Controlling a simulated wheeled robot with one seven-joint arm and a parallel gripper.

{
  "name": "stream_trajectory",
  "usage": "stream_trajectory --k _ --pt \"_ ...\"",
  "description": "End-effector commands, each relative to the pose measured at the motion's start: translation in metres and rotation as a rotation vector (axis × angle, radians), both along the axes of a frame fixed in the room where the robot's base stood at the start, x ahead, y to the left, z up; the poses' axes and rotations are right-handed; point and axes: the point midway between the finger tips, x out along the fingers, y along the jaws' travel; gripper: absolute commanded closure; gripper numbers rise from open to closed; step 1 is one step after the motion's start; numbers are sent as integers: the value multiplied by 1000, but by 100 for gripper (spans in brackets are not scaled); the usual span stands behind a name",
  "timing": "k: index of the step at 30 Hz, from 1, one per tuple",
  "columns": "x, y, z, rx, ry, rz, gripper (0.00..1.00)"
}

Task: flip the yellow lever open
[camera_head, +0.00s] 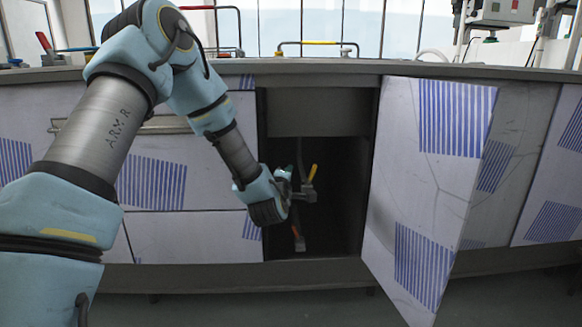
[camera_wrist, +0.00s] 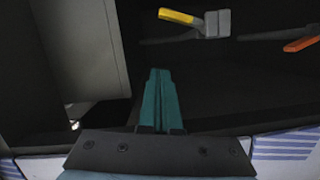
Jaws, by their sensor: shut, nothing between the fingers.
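The yellow lever (camera_head: 312,171) is on a grey valve on a pipe inside the dark open cabinet. In the head view it points up and slightly right. In the wrist view the yellow lever (camera_wrist: 178,16) lies near the top, joined to a grey valve body (camera_wrist: 217,22). My gripper (camera_head: 299,190) reaches into the cabinet opening, close to the valve in the head view.
An orange-red lever (camera_head: 299,240) sits lower in the cabinet; it also shows at the right of the wrist view (camera_wrist: 302,43). The open cabinet door (camera_head: 425,180) stands to the right. The left cabinet edge is close to my arm.

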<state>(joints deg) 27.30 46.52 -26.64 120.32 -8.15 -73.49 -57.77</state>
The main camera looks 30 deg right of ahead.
Motion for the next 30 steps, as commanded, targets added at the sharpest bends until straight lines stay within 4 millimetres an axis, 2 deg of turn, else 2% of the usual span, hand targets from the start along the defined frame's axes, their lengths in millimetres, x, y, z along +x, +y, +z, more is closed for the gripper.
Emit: stream_trajectory --k 3,9,30 --pt "-17 14 4 1 1 0 100" --pt "-34 28 5 0 0 1 100" --pt "-35 35 5 29 -1 -1 100"
